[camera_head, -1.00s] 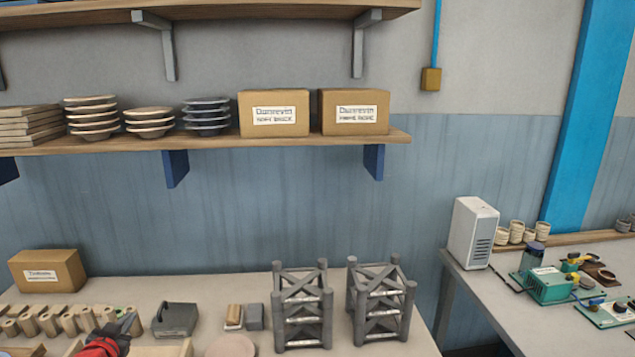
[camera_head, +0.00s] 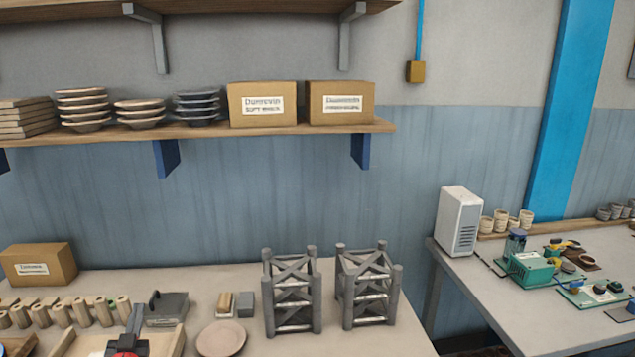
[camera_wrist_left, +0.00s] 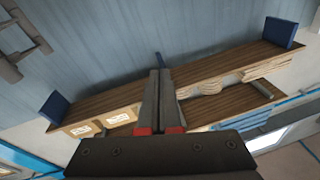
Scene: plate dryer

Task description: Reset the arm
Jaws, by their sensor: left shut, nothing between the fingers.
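My left gripper (camera_head: 134,322) shows at the bottom left of the head view, pointing up over the near part of the workbench. It also shows in the left wrist view (camera_wrist_left: 161,72), where its two dark fingers lie side by side, shut with nothing between them. That wrist view looks at the wall and the shelf (camera_wrist_left: 215,72), which appears upside down. My right gripper is not in view. A pinkish round plate (camera_head: 221,339) lies flat on the bench to the right of my left gripper, apart from it.
Two grey lattice racks (camera_head: 291,292) (camera_head: 367,287) stand on the bench. A cardboard box (camera_head: 38,265) and wooden cylinders (camera_head: 83,311) are at the left. A dark grey block-like object (camera_head: 167,309) sits behind the gripper. A second table (camera_head: 480,285) with electronics is at the right.

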